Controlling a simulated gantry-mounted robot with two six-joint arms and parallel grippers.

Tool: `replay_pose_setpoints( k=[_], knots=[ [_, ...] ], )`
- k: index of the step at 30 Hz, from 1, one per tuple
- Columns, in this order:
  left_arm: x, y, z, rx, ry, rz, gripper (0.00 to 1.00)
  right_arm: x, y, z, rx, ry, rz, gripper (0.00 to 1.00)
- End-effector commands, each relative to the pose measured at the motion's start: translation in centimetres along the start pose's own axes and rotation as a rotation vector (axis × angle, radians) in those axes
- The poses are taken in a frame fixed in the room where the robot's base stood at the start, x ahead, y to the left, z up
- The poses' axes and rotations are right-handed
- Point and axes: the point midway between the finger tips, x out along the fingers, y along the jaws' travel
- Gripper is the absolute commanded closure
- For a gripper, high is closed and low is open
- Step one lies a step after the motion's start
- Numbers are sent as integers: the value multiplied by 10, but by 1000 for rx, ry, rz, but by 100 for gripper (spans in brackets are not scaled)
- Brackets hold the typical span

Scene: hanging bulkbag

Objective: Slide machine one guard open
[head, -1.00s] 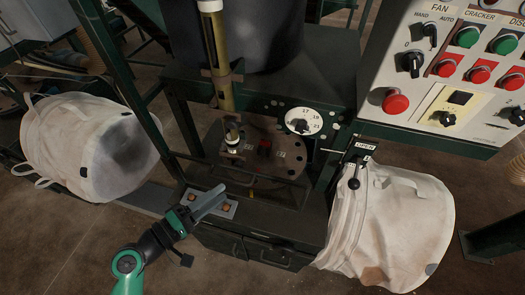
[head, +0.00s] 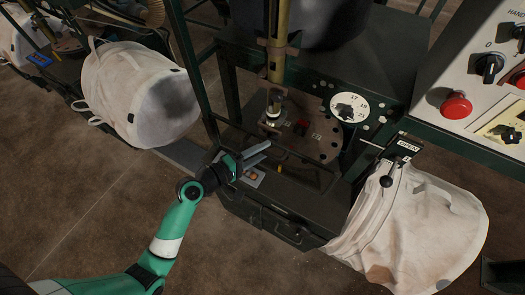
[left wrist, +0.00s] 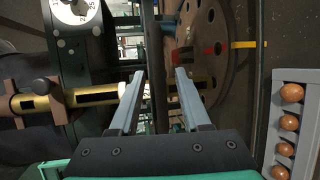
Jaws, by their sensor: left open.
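Machine one's guard appears to be the thin dark rail frame (head: 328,184) in front of the round brown plate (head: 318,130). My left gripper (head: 266,152) is open and empty at the left part of this frame, just above the machine's front ledge. In the left wrist view the two grey fingers (left wrist: 158,74) stand apart, with a dark bar running between them in the picture. I cannot tell whether they touch it. The brown plate with its holes also shows there, beyond the right finger (left wrist: 205,45). My right gripper is out of view.
A small tray of brown round pieces (left wrist: 283,150) lies beside the gripper. A white bag (head: 415,225) hangs at the right by the OPEN lever (head: 387,180). Another white bag (head: 140,90) is at the left. The control panel (head: 455,75) is at the right.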

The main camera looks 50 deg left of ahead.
Motion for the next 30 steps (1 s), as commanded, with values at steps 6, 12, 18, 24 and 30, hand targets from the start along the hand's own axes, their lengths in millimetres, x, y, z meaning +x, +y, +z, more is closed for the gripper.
replay_pose_setpoints(
  k=[6,12,18,24,30],
  knots=[
    [6,0,0,0,0,0,53,0,0,0,0,0,0,50],
    [5,0,0,0,0,0,71,0,0,0,0,0,0,50],
    [5,0,0,0,0,0,100,0,0,0,0,0,0,50],
    [5,0,0,0,0,0,100,0,0,0,0,0,0,50],
    [5,0,0,0,0,0,100,0,0,0,0,0,0,50]
  ],
)
